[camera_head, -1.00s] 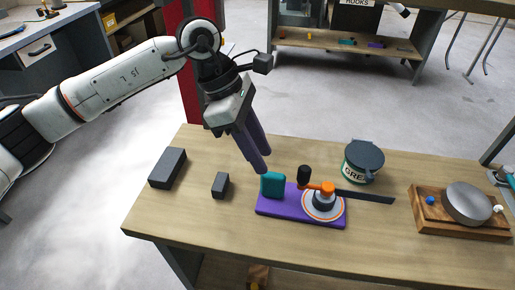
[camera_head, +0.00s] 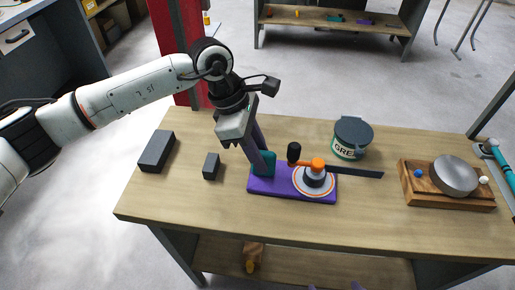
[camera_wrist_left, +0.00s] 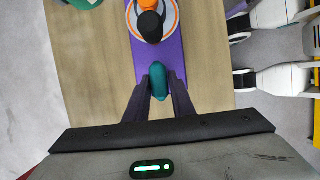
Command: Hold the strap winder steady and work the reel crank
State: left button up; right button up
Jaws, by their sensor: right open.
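The strap winder (camera_head: 262,187) is a purple base on the bench with a teal upright grip (camera_head: 268,165) at its left end. Its reel (camera_head: 313,184) is a white and orange disc with an orange crank arm (camera_head: 306,163) and black knob (camera_head: 294,153). My left gripper (camera_head: 261,165) is down at the teal grip, one finger on each side. The left wrist view shows the grip (camera_wrist_left: 159,78) between the fingers (camera_wrist_left: 159,90), which look closed on it. Only purple fingertips of my right gripper (camera_head: 334,287) show, apart and empty, at the bottom edge.
A dark strap (camera_head: 358,173) runs right from the reel. A lidded grease tub (camera_head: 350,148) stands behind it. Dark blocks (camera_head: 157,152) (camera_head: 211,166) lie to the left. A wooden board with a metal disc (camera_head: 455,175) is at the right. The bench front (camera_head: 300,222) is clear.

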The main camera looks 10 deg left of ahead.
pick_arm(q)
jog(key=shift+r, duration=0.1)
grip_shut()
jog(key=shift+f, duration=0.2)
dwell(0.9)
jog(key=shift+o, duration=2.4)
grip_release()
jog(key=shift+r, duration=0.1)
grip_shut()
